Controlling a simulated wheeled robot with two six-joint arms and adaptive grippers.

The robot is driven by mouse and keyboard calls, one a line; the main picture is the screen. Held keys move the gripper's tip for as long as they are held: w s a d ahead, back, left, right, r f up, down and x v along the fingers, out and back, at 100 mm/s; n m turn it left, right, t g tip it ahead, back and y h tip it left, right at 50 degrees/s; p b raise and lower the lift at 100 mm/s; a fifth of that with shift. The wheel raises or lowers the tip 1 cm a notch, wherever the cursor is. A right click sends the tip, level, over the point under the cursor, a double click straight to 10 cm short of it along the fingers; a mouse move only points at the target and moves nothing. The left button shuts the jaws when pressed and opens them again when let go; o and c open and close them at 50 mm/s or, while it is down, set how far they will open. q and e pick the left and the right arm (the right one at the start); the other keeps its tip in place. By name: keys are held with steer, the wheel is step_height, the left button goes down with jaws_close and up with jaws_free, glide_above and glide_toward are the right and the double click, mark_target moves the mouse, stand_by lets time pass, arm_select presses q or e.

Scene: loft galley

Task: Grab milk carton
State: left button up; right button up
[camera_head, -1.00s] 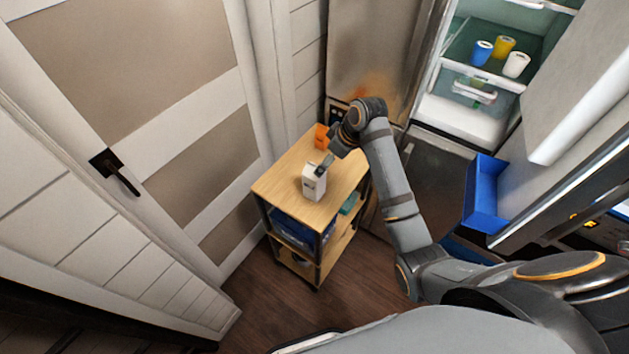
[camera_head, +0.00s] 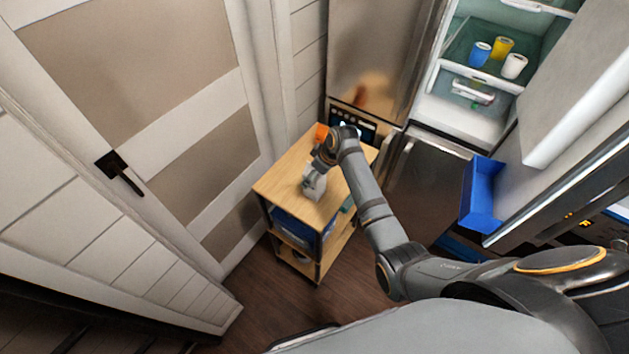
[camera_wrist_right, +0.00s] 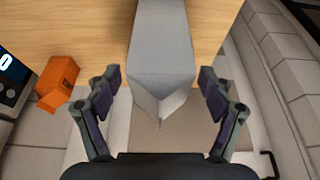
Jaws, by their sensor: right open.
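The milk carton (camera_head: 315,186) is a white-grey box with a gabled top. It stands on the wooden top of a small cart (camera_head: 279,186). My right gripper (camera_head: 310,180) is at the carton in the head view and partly covers it. In the right wrist view the carton (camera_wrist_right: 161,50) lies between the two open fingers of the right gripper (camera_wrist_right: 160,92). Its gabled end points towards the palm, and a gap shows on both sides. My left gripper is not in view.
An orange box (camera_head: 321,131) stands on the cart's back corner and also shows in the wrist view (camera_wrist_right: 58,82). A fridge stands open at the right, with blue (camera_head: 480,53), yellow (camera_head: 503,47) and white (camera_head: 514,66) cups inside. A blue door bin (camera_head: 482,194) juts out. A door (camera_head: 190,130) is at the left.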

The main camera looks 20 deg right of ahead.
steer(key=c, duration=1.6)
steer(key=shift+r, duration=0.1)
steer(key=shift+c, duration=0.5)
steer(key=shift+r, duration=0.1)
